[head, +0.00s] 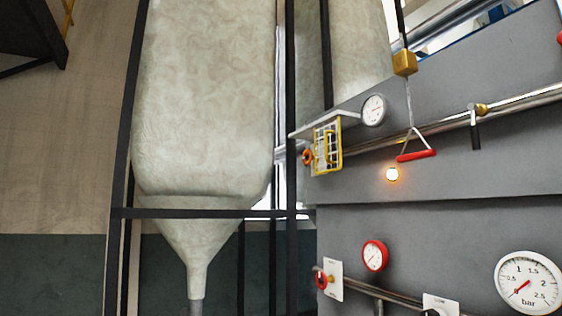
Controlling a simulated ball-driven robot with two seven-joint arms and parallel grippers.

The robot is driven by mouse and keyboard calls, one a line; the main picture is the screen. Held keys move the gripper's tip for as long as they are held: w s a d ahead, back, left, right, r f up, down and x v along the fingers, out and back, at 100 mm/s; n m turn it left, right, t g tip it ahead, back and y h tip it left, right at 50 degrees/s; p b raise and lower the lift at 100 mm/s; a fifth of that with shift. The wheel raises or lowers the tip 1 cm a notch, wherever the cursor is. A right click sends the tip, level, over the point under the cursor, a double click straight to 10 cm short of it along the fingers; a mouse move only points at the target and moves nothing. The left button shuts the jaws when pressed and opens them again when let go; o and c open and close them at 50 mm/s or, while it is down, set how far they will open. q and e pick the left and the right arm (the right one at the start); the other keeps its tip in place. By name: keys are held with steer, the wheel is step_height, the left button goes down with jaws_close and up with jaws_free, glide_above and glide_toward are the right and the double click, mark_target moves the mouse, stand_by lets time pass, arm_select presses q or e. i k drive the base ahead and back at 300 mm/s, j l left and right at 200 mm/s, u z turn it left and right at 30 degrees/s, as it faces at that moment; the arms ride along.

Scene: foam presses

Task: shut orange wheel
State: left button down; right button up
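A small orange-red wheel (307,157) sits on the pipe at the left end of the grey panel, just left of a yellow wire cage (328,146). Something yellow shows partly behind the cage bars; I cannot tell its shape. A second small wheel (321,281), more red in colour, sits lower down beside a white plate (334,279). Whether either wheel is open or shut cannot be told. Neither of my grippers is in view.
The grey panel (420,230) carries a red pull handle (416,156), a lit amber lamp (392,174), a black-handled lever (474,130), a white gauge (374,109), a red-rimmed gauge (375,255) and a large bar gauge (528,282). A pale hopper (204,100) in a black frame stands left.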

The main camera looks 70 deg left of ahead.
mark_target(306, 157)
steer(key=u, duration=2.05)
steer(key=i+j+z, duration=0.1)
steer(key=i+j, duration=0.25)
steer(key=i+j+z, duration=0.1)
steer(key=i+j, duration=0.25)
steer(key=i+j+z, duration=0.1)
steer(key=i+j, duration=0.25)
steer(key=j, duration=0.15)
steer(key=i+j+z, duration=0.1)
steer(key=i+j, duration=0.25)
steer(key=i+j+z, duration=0.1)
steer(key=i+j, duration=0.2)
steer(key=j, duration=0.25)
